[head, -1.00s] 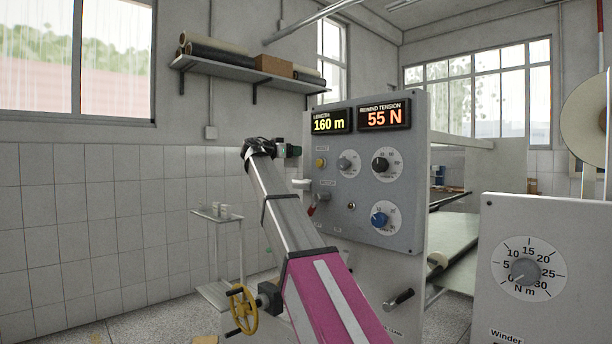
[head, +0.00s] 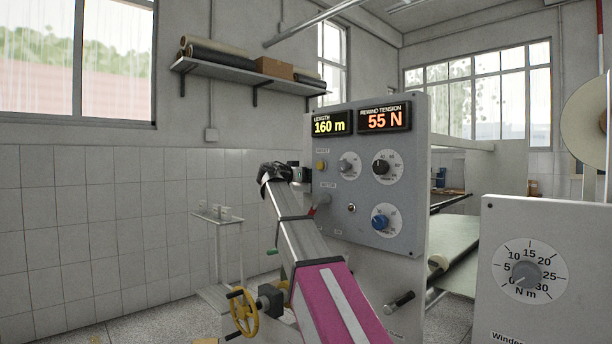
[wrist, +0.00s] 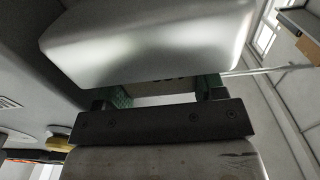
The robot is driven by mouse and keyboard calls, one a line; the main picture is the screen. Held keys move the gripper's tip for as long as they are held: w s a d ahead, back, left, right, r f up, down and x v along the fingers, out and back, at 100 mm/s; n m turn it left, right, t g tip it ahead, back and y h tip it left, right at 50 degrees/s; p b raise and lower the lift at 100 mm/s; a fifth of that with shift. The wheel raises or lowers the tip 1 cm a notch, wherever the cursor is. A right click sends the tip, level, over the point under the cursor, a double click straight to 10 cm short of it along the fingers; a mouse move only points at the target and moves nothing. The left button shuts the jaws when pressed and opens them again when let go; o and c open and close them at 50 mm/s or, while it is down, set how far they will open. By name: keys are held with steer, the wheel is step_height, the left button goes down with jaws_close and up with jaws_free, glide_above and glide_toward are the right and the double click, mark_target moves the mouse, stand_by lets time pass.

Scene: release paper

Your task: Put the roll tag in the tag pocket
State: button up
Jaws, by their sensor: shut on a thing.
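My gripper (head: 298,174) is at the left edge of the grey control panel (head: 362,200), in front of or close to its face; I cannot tell whether it touches. In the wrist view the green finger pads (wrist: 118,97) close on a pale, thin strip (wrist: 165,100), which seems to be the roll tag. Most of it is hidden by the silver body and the dark bar. In the head view the tag is too small and covered to make out. I cannot pick out the tag pocket; my arm covers part of the panel's left side.
The panel carries knobs, such as the blue one (head: 381,221), and lit displays. A yellow handwheel (head: 243,312) stands low beside my arm. A small trolley (head: 218,217) with white cups stands by the tiled wall. A winder box (head: 545,235) is at right.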

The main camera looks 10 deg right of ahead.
steer(key=o, duration=0.9)
steer(key=shift+f, duration=0.1)
steer(key=v, duration=1.2)
